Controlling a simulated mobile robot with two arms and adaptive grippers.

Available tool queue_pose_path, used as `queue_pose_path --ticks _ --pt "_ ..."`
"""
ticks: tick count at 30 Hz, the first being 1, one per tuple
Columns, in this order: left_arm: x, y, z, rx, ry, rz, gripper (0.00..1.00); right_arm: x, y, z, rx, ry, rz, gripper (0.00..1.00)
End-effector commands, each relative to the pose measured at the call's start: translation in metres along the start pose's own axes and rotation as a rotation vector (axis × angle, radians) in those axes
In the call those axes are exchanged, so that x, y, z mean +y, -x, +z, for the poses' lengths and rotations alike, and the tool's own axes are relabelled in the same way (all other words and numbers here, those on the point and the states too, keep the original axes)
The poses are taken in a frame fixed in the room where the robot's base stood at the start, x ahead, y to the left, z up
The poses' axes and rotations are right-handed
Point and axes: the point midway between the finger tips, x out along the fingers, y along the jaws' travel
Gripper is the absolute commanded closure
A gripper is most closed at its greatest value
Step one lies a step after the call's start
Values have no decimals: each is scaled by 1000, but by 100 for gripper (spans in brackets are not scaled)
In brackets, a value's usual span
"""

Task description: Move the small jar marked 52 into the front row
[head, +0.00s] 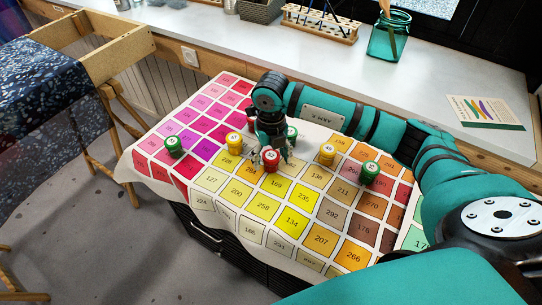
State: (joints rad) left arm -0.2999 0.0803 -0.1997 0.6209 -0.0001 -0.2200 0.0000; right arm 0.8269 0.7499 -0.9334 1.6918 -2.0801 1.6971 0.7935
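Several small jars with round numbered lids stand on the colour-chart cloth (293,220). There is a green jar (174,147) at the left, a yellow jar (234,143), a red jar (270,160), a yellow jar (327,155) and a green jar (369,172) at the right. Another green jar (291,133) is partly hidden behind my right gripper. The lid numbers are too small to read surely, so I cannot tell which is 52. My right gripper (270,153) points down just behind and above the red jar; whether its fingers touch it is unclear. My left gripper is out of view.
A white counter (440,110) runs behind, with a teal glass jar (389,38), a wooden rack (320,23), a basket (260,10) and a card (485,112). A wooden trestle with dark speckled fabric (40,85) stands left. The cloth's front half is clear.

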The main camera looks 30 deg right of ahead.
Motion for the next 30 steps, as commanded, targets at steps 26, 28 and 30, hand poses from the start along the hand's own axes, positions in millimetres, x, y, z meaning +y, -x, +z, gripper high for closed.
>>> queue_pose_path --ticks 26,28,30 --pt "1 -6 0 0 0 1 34 0 109 1 -3 1 1 34" --pt "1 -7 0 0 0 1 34 0 116 0 -1 1 0 34" --pt "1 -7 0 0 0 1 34 0 121 0 -1 0 0 34"
